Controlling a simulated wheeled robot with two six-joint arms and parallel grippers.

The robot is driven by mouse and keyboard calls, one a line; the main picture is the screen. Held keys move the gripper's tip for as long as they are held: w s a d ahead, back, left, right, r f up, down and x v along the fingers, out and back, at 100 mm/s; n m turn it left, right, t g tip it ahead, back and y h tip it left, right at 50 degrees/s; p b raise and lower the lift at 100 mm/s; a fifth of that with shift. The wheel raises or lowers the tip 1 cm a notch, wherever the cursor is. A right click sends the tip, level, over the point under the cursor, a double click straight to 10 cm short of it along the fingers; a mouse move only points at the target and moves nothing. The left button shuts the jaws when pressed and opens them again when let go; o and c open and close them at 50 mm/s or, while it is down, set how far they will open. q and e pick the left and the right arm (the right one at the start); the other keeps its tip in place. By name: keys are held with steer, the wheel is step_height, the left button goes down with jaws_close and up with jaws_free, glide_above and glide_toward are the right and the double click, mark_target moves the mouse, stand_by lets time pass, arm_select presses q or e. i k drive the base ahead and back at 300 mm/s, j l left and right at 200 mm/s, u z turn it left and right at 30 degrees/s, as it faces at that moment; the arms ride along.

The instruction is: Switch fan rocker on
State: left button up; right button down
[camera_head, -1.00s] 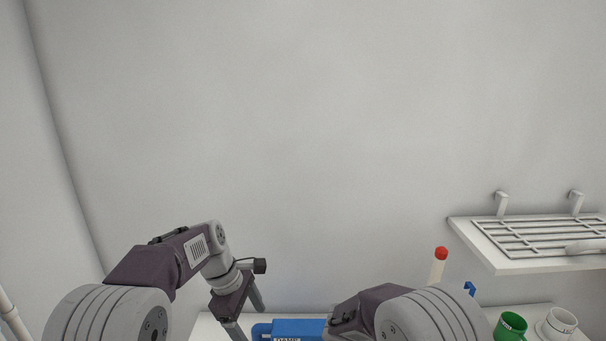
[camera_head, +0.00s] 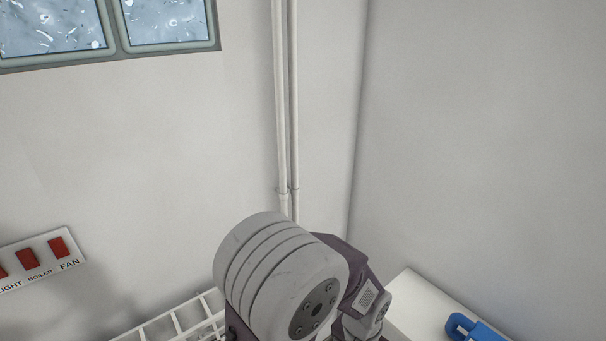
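The fan rocker (camera_head: 59,247) is a red switch above the label FAN, at the right end of a white switch panel (camera_head: 45,262) on the wall at the lower left. The boiler rocker (camera_head: 27,259) sits beside it, and the light rocker is cut by the left edge. Whether any rocker is on or off I cannot tell. One of my arms rises at the bottom middle, right of the panel and apart from it in the picture. Neither gripper's fingers show.
White pipes (camera_head: 283,120) run down the wall near the corner. A window (camera_head: 165,22) is at the upper left. A white rack (camera_head: 172,322) is below the panel. A white surface (camera_head: 425,305) at the lower right holds a blue object (camera_head: 474,328).

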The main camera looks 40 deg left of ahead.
mark_target(58, 246)
steer(key=u, duration=0.45)
steer(key=j+u, duration=0.1)
steer(key=u, duration=0.85)
steer(key=j+u, duration=0.15)
steer(key=u, duration=0.8)
steer(key=j+u, duration=0.1)
steer(key=u, duration=0.8)
